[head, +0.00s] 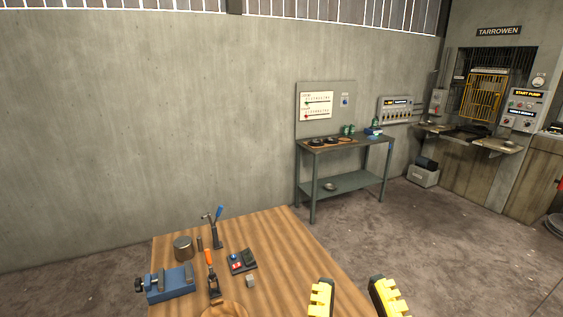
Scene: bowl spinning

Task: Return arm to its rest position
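My gripper (352,300) shows at the bottom edge, right of centre, as two yellow-and-black fingers. The fingers stand well apart and nothing shows between them. The left finger overlaps the right part of the wooden table (290,240) in the picture, and the right finger is over the floor. The rest of my arm is out of view below the frame.
The wooden table bears a blue vise (170,284), a metal cylinder (183,248), an orange-handled tool (210,270), a blue-handled tool (217,228) and a dark button box (242,262). A grey workbench (345,145) stands by the wall. Floor between them is clear.

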